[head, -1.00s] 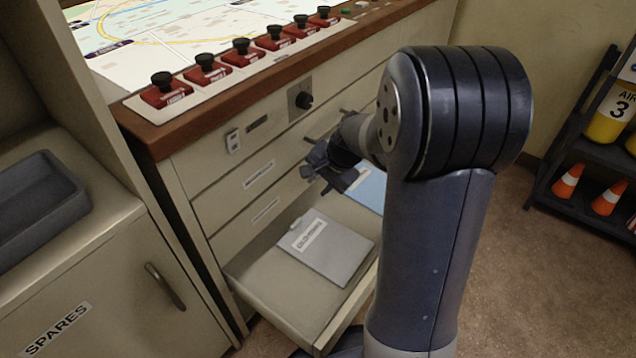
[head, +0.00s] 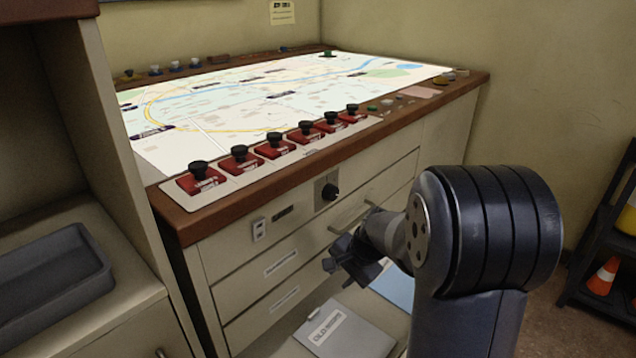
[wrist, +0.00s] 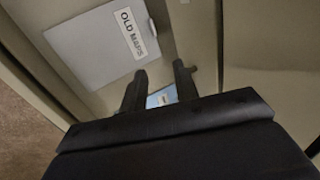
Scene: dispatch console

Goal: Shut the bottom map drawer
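The bottom map drawer (head: 262,346) is pulled open below two shut drawers, and its front panel is out of the head view now. A grey folder labelled OLD MAPS (head: 346,333) lies in it, and the folder also shows in the wrist view (wrist: 95,45). A blue folder (head: 396,287) lies beside it, partly hidden by my arm. My gripper (head: 338,257) is in front of the drawer faces, above the open drawer. In the wrist view my gripper (wrist: 160,82) has its two fingers apart with nothing between them.
The console top holds a lit map (head: 270,100) and a row of red switch blocks with black knobs (head: 274,146) along its front edge. A cabinet with a grey tray (head: 50,290) stands at the left. A dark rack with an orange cone (head: 603,276) stands at the right.

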